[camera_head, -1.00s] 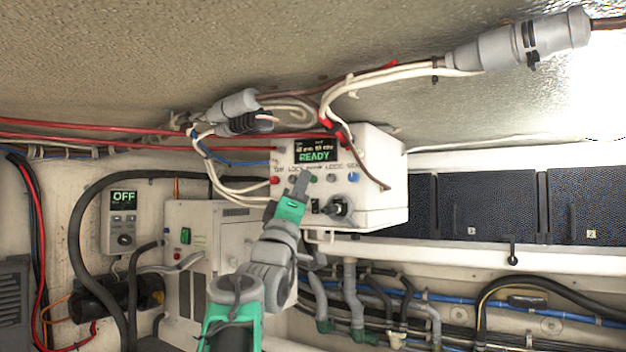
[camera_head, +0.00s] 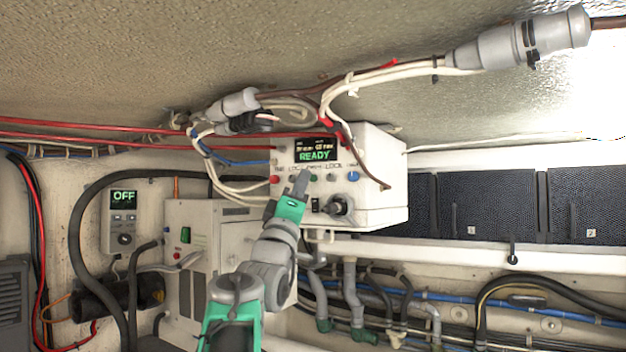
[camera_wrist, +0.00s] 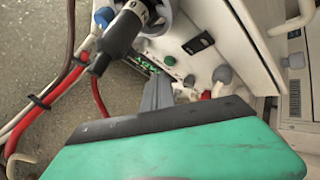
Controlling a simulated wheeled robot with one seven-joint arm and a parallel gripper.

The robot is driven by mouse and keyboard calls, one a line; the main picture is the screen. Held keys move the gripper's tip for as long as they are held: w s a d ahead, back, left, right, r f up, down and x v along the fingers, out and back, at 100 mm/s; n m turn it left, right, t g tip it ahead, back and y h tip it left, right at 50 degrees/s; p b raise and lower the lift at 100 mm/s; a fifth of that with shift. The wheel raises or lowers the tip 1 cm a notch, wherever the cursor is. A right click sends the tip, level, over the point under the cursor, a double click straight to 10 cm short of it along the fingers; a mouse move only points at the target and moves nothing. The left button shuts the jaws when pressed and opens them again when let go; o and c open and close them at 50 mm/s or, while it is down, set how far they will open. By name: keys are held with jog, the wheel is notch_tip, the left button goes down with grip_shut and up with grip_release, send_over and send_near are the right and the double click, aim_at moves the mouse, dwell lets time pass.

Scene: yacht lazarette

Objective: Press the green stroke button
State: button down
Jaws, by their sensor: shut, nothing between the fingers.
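The white control box (camera_head: 385,165) hangs in the middle of the head view. Its dark screen (camera_head: 314,150) shows READY in green. Below it is a row of small buttons: a red one (camera_head: 275,180) at the left, a blue one (camera_head: 353,176) at the right, and a green button (camera_head: 314,179) just right of my fingertips. My gripper (camera_head: 304,172) is shut and empty, its fingers in front of the panel. In the wrist view a green button (camera_wrist: 169,60) shows just beyond the tips of the gripper (camera_wrist: 157,82). I cannot tell whether they touch anything.
A black-and-grey connector (camera_head: 340,205) juts from the box's lower front, close right of my gripper. White and red cables (camera_head: 330,95) loop above the box. A small panel reading OFF (camera_head: 122,220) is on the wall at left.

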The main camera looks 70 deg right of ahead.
dwell(0.7)
jog(key=shift+d, duration=0.4)
jog(key=shift+s+d, duration=0.1)
jog(key=shift+d, duration=0.25)
dwell(0.4)
dwell(0.3)
jog(key=shift+a+b, duration=0.55)
jog(key=shift+a, duration=0.15)
